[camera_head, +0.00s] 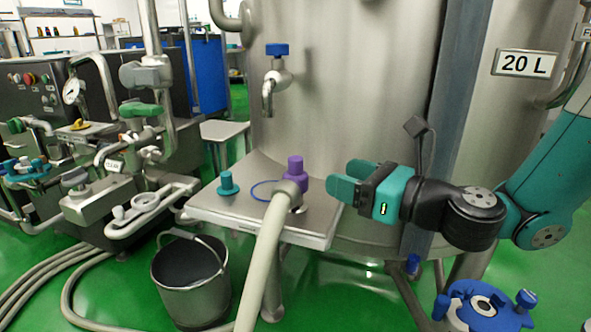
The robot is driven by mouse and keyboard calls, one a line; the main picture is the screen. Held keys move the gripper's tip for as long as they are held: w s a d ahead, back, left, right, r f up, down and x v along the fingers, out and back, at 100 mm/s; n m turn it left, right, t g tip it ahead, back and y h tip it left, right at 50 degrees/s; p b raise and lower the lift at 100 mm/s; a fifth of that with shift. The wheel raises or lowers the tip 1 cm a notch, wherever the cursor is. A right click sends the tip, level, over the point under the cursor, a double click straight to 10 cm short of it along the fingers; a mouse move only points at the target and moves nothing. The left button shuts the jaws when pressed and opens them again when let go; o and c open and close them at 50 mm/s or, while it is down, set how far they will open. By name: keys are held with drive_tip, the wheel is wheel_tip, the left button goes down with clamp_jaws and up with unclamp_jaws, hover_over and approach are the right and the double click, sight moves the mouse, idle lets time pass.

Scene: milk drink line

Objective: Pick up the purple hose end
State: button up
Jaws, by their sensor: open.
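The purple hose end (295,167) stands upright near the right side of a small steel shelf (225,208) on the tank. A grey elbow joins on its near side, and the thick beige hose (262,265) runs from it down over the front edge. My gripper (345,180) is just to the right of the purple hose end, its teal fingers pointing left towards it. The jaws are open and empty, with a visible gap between them and the purple hose end. A blue ring is marked on the shelf beside the hose end.
A teal fitting (228,184) stands on the shelf's left side. A blue-handled tap (277,75) juts from the tank (350,80) above the shelf. A steel bucket (190,280) stands on the green floor below. Pipes and valves fill the left; a blue valve wheel (487,305) is at lower right.

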sight(302, 163)
drive_tip(key=p+x, duration=0.2)
drive_tip(key=x, duration=0.3)
drive_tip(key=shift+a, duration=0.15)
drive_tip(key=p+x, duration=0.1)
drive_tip(key=x, duration=0.4)
drive_tip(key=shift+w+a, duration=0.1)
drive_tip(key=shift+c, duration=0.5)
drive_tip(key=shift+r, duration=0.1)
clamp_jaws()
